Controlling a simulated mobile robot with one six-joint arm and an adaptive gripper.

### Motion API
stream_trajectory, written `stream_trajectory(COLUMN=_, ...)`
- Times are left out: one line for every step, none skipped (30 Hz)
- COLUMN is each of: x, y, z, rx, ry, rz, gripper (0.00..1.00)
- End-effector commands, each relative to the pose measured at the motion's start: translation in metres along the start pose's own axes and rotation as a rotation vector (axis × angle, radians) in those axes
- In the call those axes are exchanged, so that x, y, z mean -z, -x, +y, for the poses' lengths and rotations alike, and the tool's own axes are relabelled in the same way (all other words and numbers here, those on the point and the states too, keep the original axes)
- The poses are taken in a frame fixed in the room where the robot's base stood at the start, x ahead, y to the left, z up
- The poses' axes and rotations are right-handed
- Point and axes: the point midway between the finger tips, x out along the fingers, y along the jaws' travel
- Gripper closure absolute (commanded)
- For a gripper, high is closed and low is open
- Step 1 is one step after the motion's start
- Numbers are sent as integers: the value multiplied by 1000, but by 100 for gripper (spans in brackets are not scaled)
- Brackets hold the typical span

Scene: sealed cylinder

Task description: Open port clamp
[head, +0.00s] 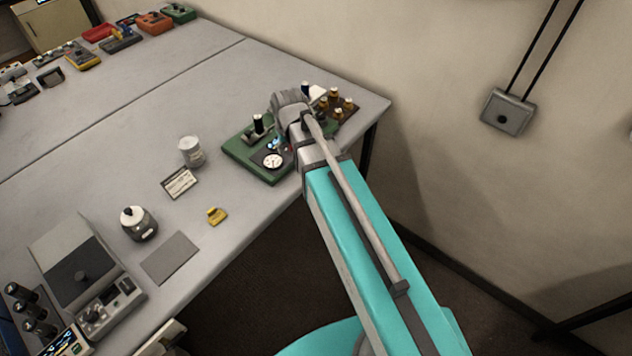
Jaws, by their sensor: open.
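A green base plate (236,147) lies near the table's front right edge. It carries an upright black-topped part (258,124), a round white dial (273,161) and small blue and red parts (275,143). I cannot tell which of these is the port clamp; my arm may hide it. My gripper (290,110) is over the right part of the green plate. Its fingertips are mostly hidden by my own wrist, and I cannot see whether they touch anything. Nothing shows held in it.
A rack of brown bottles (344,107) stands just right of my wrist. A clear jar (191,152), a label card (180,183), a yellow piece (217,216), a dark white-lidded jar (138,223) and a balance (72,262) are to the left. The table's middle is clear.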

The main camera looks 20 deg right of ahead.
Motion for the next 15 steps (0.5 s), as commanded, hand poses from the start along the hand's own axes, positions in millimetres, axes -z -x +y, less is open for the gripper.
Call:
stream_trajectory(x=-9, y=-5, z=3, rx=-1, ry=-6, rz=-9, gripper=50)
stream_trajectory(x=-13, y=-6, z=5, rx=-2, ry=-9, rz=-15, gripper=50)
stream_trajectory(x=-17, y=-7, z=7, rx=-3, ry=-13, rz=-21, gripper=50)
stream_trajectory(x=-21, y=-9, z=9, rx=-3, ry=-16, rz=-26, gripper=50)
stream_trajectory(x=-25, y=-10, z=11, rx=-4, ry=-20, rz=-31, gripper=50)
stream_trajectory(x=-30, y=-11, z=13, rx=-4, ry=-24, rz=-39, gripper=50)
stream_trajectory(x=-33, y=-12, z=15, rx=-5, ry=-27, rz=-45, gripper=50)
stream_trajectory(x=-37, y=-14, z=17, rx=-5, ry=-30, rz=-50, gripper=50)
stream_trajectory(x=-42, y=-15, z=19, rx=-6, ry=-34, rz=-56, gripper=50)
stream_trajectory(x=-46, y=-16, z=20, rx=-7, ry=-37, rz=-61, gripper=50)
stream_trajectory(x=-49, y=-18, z=22, rx=-7, ry=-40, rz=-67, gripper=50)
stream_trajectory(x=-54, y=-19, z=24, rx=-8, ry=-45, rz=-75, gripper=50)
stream_trajectory(x=-58, y=-20, z=26, rx=-8, ry=-48, rz=-80, gripper=50)
stream_trajectory(x=-62, y=-21, z=27, rx=-8, ry=-52, rz=-85, gripper=50)
stream_trajectory(x=-67, y=-23, z=29, rx=-9, ry=-56, rz=-92, gripper=50)
